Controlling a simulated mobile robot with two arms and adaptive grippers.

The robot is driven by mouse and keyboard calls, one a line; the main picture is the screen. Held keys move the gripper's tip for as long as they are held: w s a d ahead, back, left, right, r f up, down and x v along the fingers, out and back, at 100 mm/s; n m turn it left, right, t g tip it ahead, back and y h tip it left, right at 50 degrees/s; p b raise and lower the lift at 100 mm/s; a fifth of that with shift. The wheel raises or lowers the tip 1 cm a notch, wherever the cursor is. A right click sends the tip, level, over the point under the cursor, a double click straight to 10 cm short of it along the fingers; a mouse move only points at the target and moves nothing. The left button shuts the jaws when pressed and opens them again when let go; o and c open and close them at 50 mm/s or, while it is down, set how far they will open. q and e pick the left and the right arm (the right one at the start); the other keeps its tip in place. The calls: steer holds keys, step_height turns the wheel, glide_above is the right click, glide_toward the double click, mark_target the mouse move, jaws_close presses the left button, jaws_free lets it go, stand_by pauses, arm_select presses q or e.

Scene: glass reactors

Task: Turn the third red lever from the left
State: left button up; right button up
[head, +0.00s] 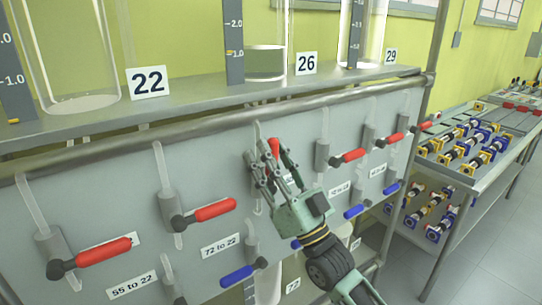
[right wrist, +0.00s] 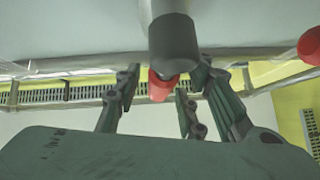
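Red levers sit in a row on the grey panel (head: 110,180). The first (head: 104,251) and second (head: 214,210) from the left point right and slightly up. The third red lever (head: 273,147) is mostly hidden behind my right gripper (head: 264,168); its visible red part looks more upright than the others. In the right wrist view the red lever end (right wrist: 161,88) shows below a dark cap, between the spread fingers (right wrist: 158,98), with gaps visible at both sides. My right gripper looks open around it. My left gripper is not in view.
More red levers (head: 350,155) continue to the right, and blue levers (head: 238,276) sit below. Glass vessels (head: 70,60) stand on the shelf (head: 190,98) above. A pipe rail runs along the panel's top. A table (head: 490,150) with valve parts stands at the right.

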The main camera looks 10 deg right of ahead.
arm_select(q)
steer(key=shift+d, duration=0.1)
arm_select(e)
steer(key=v, duration=1.2)
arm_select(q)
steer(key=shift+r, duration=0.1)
arm_select(e)
steer(key=shift+o, duration=0.2)
steer(key=shift+a, duration=0.1)
stand_by(1.0)
